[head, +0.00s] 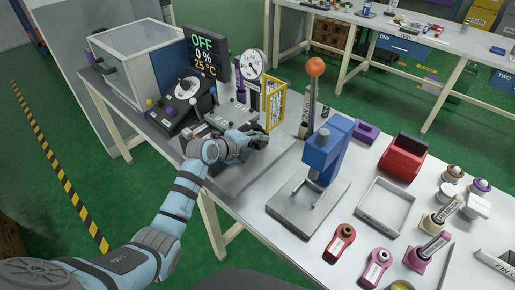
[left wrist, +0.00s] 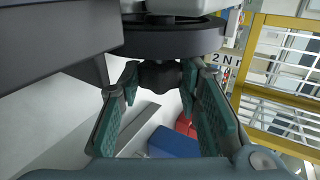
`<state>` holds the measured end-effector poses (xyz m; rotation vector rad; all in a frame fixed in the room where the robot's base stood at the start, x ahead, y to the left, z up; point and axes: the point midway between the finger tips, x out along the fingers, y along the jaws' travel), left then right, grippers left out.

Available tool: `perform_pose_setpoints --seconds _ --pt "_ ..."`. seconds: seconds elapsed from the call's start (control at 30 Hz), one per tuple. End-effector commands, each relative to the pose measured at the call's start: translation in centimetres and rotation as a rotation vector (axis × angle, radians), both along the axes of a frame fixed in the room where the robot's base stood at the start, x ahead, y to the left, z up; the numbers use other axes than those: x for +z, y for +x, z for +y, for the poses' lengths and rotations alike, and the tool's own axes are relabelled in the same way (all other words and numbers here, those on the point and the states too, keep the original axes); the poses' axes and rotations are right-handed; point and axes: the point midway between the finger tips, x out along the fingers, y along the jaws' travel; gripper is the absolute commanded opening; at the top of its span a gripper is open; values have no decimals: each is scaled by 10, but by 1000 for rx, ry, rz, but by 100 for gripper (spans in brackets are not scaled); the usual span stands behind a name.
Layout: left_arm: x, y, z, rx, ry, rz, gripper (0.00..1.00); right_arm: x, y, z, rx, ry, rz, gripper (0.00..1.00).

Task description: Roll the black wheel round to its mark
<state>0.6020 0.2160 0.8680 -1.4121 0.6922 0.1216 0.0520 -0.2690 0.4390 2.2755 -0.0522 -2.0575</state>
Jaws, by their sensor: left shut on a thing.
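The black wheel (head: 262,128) is mostly hidden behind my left gripper in the head view; only dark edges show there. In the left wrist view it is a wide black disc (left wrist: 172,40) with a dark knob (left wrist: 160,75) under it. My left gripper (head: 256,140) is at the wheel, at the left end of the bench. In the left wrist view its teal-padded fingers (left wrist: 160,78) close on the knob from both sides. The wheel's mark cannot be made out. My right gripper is in neither view.
Beside the wheel stand a yellow frame (head: 274,103), a round white dial (head: 250,64) and a display reading OFF (head: 207,55). A blue press (head: 327,148) with an orange ball stands to the right. An empty grey tray (head: 385,207) lies beyond it.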

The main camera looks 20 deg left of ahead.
Motion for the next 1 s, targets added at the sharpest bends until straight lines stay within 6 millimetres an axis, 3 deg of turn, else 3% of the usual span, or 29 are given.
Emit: perform_pose_setpoints --seconds 0.23,0.27,0.37,0.73,0.87,1.0 --pt "0 0 0 -1 -1 -5 3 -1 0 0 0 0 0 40" --pt "0 0 1 -1 -1 -5 34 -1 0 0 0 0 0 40" --pt "0 0 1 1 -1 -4 50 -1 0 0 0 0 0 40" --pt "2 -4 3 1 1 -6 52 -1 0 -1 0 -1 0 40" --pt "13 -23 10 0 4 -5 52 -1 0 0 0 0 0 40" --pt "33 -55 24 -1 7 -6 52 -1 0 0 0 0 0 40"
